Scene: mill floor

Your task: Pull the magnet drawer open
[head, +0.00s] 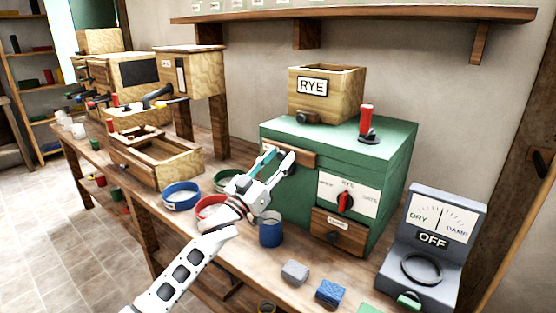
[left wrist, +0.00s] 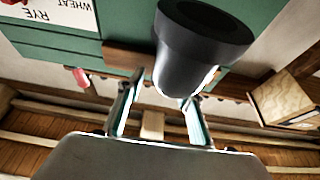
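The green mill (head: 285,133) stands on the bench. A wooden drawer front (head: 303,157) is high on its front face, partly hidden by my left gripper (head: 279,160). It also shows in the left wrist view (left wrist: 122,55), with a large dark knob (left wrist: 203,40) close to the camera. My left gripper's fingers (left wrist: 163,100) are apart, close to the knob; I cannot tell whether they touch it. A second drawer (head: 338,233), with a dark knob and a small label I cannot read, is low on the mill and looks shut. My right gripper is not in view.
A red selector (head: 345,201) is between the drawers. A blue cup (head: 270,231) and blue bowl (head: 182,196) stand close to my left arm. A grey meter reading OFF (head: 434,240) is at right. A RYE hopper (head: 325,92) sits on the mill.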

